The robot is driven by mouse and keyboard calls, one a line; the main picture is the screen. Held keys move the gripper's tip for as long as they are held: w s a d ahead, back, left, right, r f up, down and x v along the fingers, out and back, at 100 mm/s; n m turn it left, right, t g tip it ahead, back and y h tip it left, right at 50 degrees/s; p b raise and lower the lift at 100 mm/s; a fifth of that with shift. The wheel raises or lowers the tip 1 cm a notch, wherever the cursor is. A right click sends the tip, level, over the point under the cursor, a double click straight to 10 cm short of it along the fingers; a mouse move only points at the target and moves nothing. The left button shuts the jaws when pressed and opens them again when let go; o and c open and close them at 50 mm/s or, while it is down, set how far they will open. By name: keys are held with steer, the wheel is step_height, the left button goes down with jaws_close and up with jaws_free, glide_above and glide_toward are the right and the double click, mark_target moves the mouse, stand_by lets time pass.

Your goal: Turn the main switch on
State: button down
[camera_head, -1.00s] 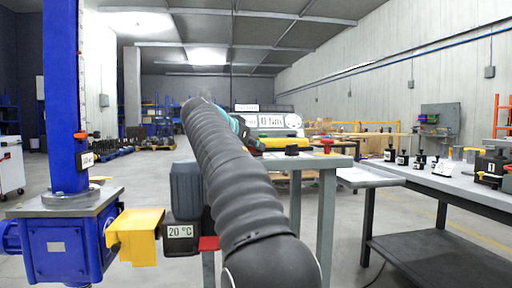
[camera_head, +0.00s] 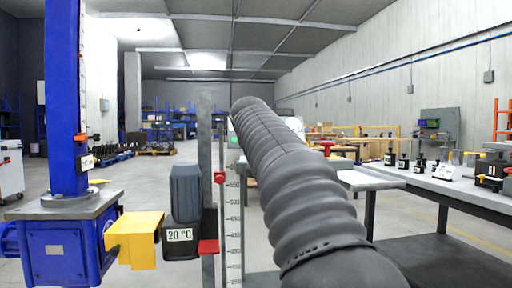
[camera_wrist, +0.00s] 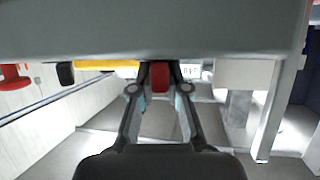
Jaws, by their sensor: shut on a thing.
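In the wrist view my gripper (camera_wrist: 160,84) has its two fingers closed on the sides of a small red part (camera_wrist: 159,77). The red part sits at the edge of a grey surface that fills the top of the view. It may be the handle of the main switch, but its body is hidden and I cannot tell its position. In the head view my dark ribbed arm hides the gripper and the red part.
A blue screw jack (camera_head: 66,240) with a yellow block (camera_head: 135,238) and a "20 °C" display (camera_head: 180,235) stands at left. A graduated scale (camera_head: 233,225) stands left of my arm. A red knob (camera_head: 327,147) shows behind it. A workbench (camera_head: 450,190) runs along the right.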

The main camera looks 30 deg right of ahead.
steer(key=shift+n+t+y+p, duration=0.4)
steer(key=shift+n+y+p, duration=0.35)
steer(key=shift+n+y, duration=0.55)
steer(key=shift+y, duration=0.2)
steer(key=c, duration=1.2)
jaws_free()
steer(key=shift+o, duration=0.2)
steer(key=shift+s, duration=0.1)
steer(key=v, duration=1.2)
steer(key=shift+f, duration=0.1)
